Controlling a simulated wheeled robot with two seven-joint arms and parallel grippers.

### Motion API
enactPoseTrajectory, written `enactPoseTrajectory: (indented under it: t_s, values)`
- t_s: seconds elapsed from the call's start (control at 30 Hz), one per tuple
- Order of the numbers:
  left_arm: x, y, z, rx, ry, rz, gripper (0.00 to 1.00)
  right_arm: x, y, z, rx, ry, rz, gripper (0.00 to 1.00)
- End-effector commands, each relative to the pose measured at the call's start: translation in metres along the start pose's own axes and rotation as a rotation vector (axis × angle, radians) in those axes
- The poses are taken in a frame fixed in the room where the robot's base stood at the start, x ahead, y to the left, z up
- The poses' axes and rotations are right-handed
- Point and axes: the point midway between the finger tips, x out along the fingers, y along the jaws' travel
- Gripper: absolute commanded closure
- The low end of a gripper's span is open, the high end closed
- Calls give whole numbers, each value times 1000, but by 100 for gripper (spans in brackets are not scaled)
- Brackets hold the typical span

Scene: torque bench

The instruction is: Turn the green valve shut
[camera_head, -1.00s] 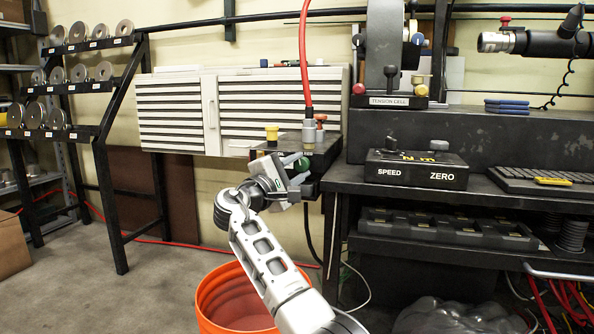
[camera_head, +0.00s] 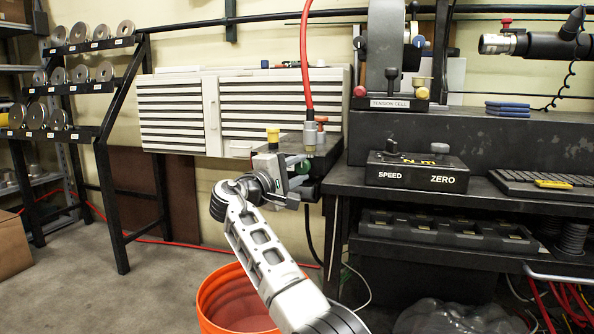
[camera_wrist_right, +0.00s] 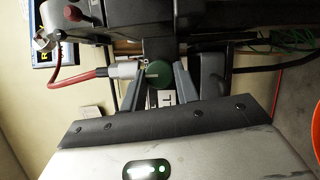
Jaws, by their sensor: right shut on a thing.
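The green valve (camera_head: 304,167) shows only in part in the head view, on the front of the dark block at the bench's left end. In the right wrist view the round green valve knob (camera_wrist_right: 160,74) sits between my two fingers. My right gripper (camera_head: 302,177) is shut on it, and its fingers hide part of the knob in the head view. The right wrist view shows the fingers (camera_wrist_right: 159,86) on either side of the knob. My left gripper is in neither view.
A red hose (camera_head: 305,60) comes down to a metal fitting on the block, beside a yellow knob (camera_head: 272,135). The SPEED/ZERO box (camera_head: 416,172) stands on the bench to the right. An orange bucket (camera_head: 228,300) is on the floor below my arm.

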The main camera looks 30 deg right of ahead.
Motion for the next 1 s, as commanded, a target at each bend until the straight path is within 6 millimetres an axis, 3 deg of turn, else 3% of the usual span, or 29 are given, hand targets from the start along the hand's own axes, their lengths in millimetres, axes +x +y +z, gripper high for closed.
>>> enactPoseTrajectory:
  t_s: [0.03,0.07,0.1,0.13,0.43,0.57,0.8,1.0]
  values:
    - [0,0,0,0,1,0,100,-1,-1,0,1,1,-3,92]
    - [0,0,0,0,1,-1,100,-1,-1,0,1,1,-3,61]
    - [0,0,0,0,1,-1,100,-1,-1,0,1,1,-3,50]
    - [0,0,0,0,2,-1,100,-1,-1,0,1,1,-2,48]
    - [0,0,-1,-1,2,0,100,-2,0,0,0,1,0,48]
    - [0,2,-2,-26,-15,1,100,-14,1,-1,-1,3,-1,48]
    - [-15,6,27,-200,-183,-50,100,-67,2,-1,-2,6,-2,48]
    - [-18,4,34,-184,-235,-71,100,-115,2,0,-1,5,-2,48]
